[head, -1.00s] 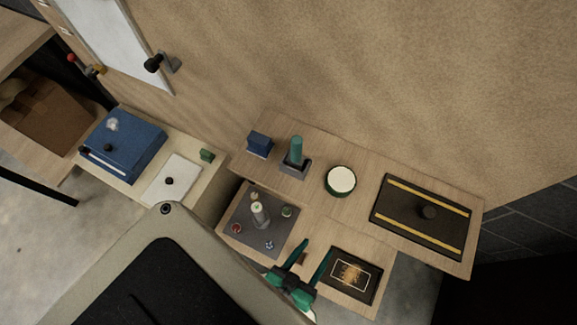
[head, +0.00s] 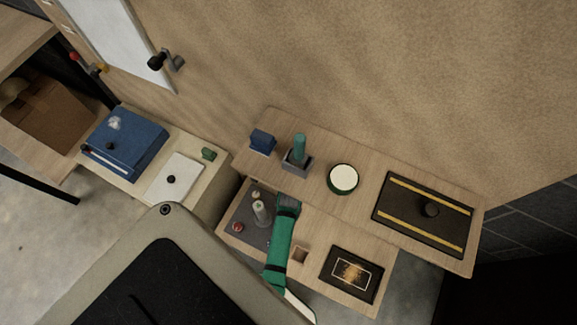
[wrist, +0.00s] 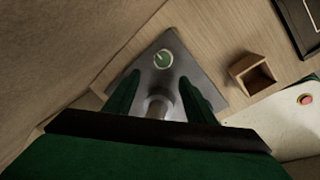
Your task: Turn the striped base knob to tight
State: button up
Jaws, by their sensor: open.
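A dark base with two yellow stripes (head: 390,218) lies at the right of the wooden top in the head view. Its round black knob (head: 431,209) stands in the middle, between the stripes. My gripper (head: 288,203) is well to the left of it, over the grey plate (head: 247,238). In the wrist view my gripper (wrist: 160,78) is open, its two green fingers apart. A pale grey cylinder (wrist: 157,104) shows between them, and a green dial with a white mark (wrist: 163,59) lies just beyond the fingertips. The striped base is not recognisable in the wrist view.
A round white-topped green tin (head: 342,178), a green-handled object in a grey holder (head: 299,151) and a blue box (head: 262,141) stand along the back. A small wooden box (head: 300,254) and a black framed tray (head: 351,271) are in front. A pale cylinder (head: 261,213) stands beside my gripper.

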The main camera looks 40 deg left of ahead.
jog(key=f+n, duration=0.1)
jog(key=f, duration=0.2)
jog(key=w+f+n, duration=0.1)
jog(key=f, duration=0.3)
jog(key=w+f+n+g+h, duration=0.1)
jog(key=f, duration=0.2)
jog(key=shift+a+f, duration=0.35)
jog(key=shift+f, duration=0.05)
jog(key=c, duration=1)
